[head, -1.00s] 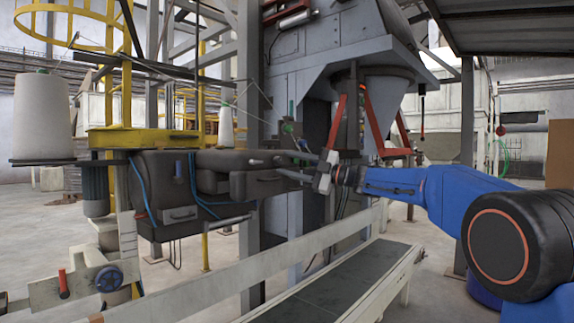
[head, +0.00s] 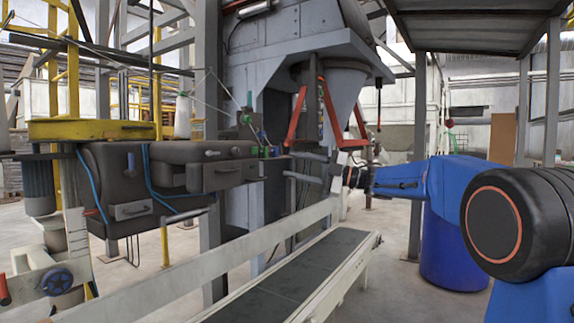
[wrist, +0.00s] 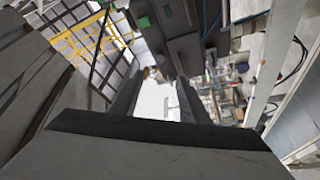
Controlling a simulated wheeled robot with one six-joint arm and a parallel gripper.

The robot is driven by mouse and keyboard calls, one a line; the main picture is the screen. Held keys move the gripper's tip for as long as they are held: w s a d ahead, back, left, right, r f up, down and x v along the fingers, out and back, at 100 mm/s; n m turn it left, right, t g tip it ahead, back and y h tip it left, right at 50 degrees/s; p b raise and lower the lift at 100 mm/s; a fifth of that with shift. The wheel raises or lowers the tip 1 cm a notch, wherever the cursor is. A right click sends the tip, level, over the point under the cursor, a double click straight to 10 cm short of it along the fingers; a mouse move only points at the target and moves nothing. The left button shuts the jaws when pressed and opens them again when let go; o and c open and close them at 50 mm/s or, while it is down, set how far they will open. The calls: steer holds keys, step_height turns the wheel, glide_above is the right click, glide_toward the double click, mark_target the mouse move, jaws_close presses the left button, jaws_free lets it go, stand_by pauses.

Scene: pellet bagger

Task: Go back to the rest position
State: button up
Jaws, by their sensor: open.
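My gripper (head: 292,165) is in the middle of the head view, at the end of my blue arm, with its two grey fingers pointing left. The fingers are apart and nothing shows between them. Their tips appear close to the right end of the dark sewing machine head (head: 172,177), but I cannot tell the gap in depth. In the wrist view my gripper (wrist: 155,88) shows two dark fingers spread around a bright patch of background. Dark machine parts with a green piece fill the top of that view.
A conveyor (head: 290,275) with a pale side rail runs below my gripper. The hopper spout (head: 335,95) with red bars hangs behind it. A blue barrel (head: 452,245) stands behind my arm. A handwheel (head: 57,281) is at lower left.

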steer(key=shift+d, duration=0.1)
steer(key=s+d+r+m+t+h, duration=0.2)
steer(key=d+r+m+t+h, duration=0.1)
steer(key=d+m+t+h, duration=0.75)
steer(key=s+d+f+m+h, duration=0.8)
steer(key=s+f+m, duration=0.1)
steer(key=f+m, duration=0.1)
steer(key=s+d+f+m+g+h, duration=0.35)
steer(key=s+f+m+g, duration=0.2)
steer(key=s+f, duration=1.2)
steer(key=s+a+f+g+y, duration=0.1)
steer(key=s+f+g, duration=0.2)
steer(key=s+f, duration=0.5)
steer(key=s+a+f+m+g+y, duration=0.1)
steer(key=s+a+f+g, duration=0.1)
steer(key=s+f, duration=0.6)
steer(key=s+g, duration=0.1)
steer(key=s, duration=0.2)
steer(key=shift+a+y, duration=0.25)
steer(key=shift+y, duration=0.15)
